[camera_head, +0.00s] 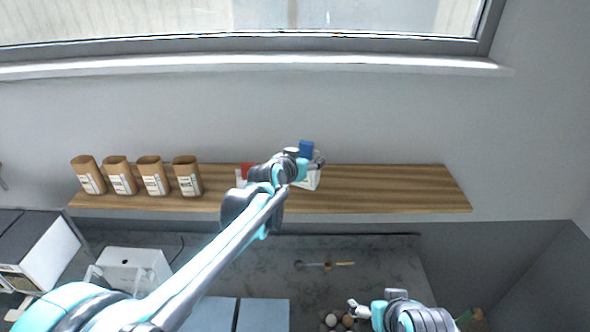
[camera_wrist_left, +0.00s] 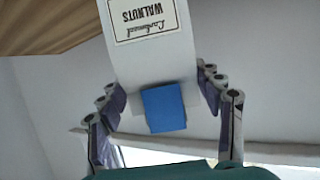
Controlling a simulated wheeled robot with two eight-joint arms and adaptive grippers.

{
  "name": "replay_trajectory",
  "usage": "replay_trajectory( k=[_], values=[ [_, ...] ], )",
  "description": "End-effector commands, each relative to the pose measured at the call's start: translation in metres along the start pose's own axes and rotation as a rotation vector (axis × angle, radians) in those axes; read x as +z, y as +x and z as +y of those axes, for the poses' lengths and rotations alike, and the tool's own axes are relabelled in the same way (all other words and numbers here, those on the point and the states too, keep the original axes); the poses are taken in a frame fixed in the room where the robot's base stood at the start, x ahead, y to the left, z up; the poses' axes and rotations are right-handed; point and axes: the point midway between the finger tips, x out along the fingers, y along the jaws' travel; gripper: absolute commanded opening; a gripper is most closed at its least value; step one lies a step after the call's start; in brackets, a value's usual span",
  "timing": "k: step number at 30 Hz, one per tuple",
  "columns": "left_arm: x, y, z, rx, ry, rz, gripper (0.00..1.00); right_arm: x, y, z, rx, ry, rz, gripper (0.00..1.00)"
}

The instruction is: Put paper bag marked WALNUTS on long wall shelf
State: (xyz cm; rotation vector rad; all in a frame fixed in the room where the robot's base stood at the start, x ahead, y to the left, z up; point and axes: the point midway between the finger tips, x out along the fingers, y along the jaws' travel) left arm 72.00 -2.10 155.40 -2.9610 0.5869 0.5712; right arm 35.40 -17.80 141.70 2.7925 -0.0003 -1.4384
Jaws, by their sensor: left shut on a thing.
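The paper bag marked WALNUTS (camera_wrist_left: 155,55) is white with a black-framed label and a blue piece (camera_wrist_left: 165,108) at its top; the lettering is upside down in the left wrist view. My left gripper (camera_head: 306,165) is shut on it, with a finger on each side. In the head view the bag's white lower part (camera_head: 312,181) shows below the gripper, in front of the long wall shelf (camera_head: 400,190). I cannot tell whether its base touches the shelf. My right gripper (camera_head: 360,309) is low, over the counter, and its jaw state is unclear.
Several brown bags with white labels (camera_head: 122,176) stand on the shelf's left. A red-topped white thing (camera_head: 247,170) is partly hidden behind my left arm. The shelf's right part is clear. A window ledge (camera_head: 250,64) runs above; a utensil (camera_head: 325,265) lies on the counter.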

Motion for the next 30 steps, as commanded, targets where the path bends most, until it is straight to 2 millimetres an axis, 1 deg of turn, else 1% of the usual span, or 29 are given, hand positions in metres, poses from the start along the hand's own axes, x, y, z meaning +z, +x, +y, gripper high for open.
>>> replay_trajectory(
  k=[1, 3, 6, 8, 16, 18, 24, 28, 29, 30],
  values=[
    [0.003, 0.001, -0.011, -0.003, -0.003, 0.001, 0.06, -0.003, -0.004, 0.000, 0.000, 0.000, 0.000, 0.86],
    [0.009, 0.004, -0.020, -0.002, -0.001, 0.000, 0.06, -0.004, -0.005, 0.000, 0.000, 0.000, 0.000, 0.86],
    [0.014, 0.006, -0.028, -0.001, -0.001, 0.001, 0.06, -0.004, -0.006, 0.000, 0.000, 0.000, 0.000, 0.86],
    [0.017, 0.008, -0.029, 0.000, 0.000, 0.001, 0.06, -0.005, -0.007, 0.000, 0.000, 0.000, 0.000, 0.86],
    [0.049, 0.021, -0.029, 0.001, 0.001, 0.001, 0.06, -0.011, -0.015, 0.000, 0.000, 0.000, 0.000, 0.86],
    [0.053, 0.021, -0.029, 0.001, 0.001, 0.001, 0.06, -0.011, -0.015, 0.000, 0.000, 0.000, 0.000, 0.86],
    [0.053, 0.022, -0.029, 0.001, 0.001, 0.000, 0.06, -0.010, -0.014, 0.000, 0.000, 0.000, 0.000, 0.86],
    [0.057, 0.023, -0.029, 0.001, 0.001, 0.000, 0.06, -0.008, -0.011, 0.000, 0.000, 0.000, 0.000, 0.86],
    [0.058, 0.023, -0.029, 0.001, 0.001, 0.000, 0.68, -0.008, -0.011, 0.000, 0.000, 0.000, 0.000, 0.86],
    [0.057, 0.023, -0.029, 0.001, 0.001, 0.000, 0.79, -0.008, -0.011, 0.000, 0.000, 0.000, 0.000, 0.86]
  ],
)
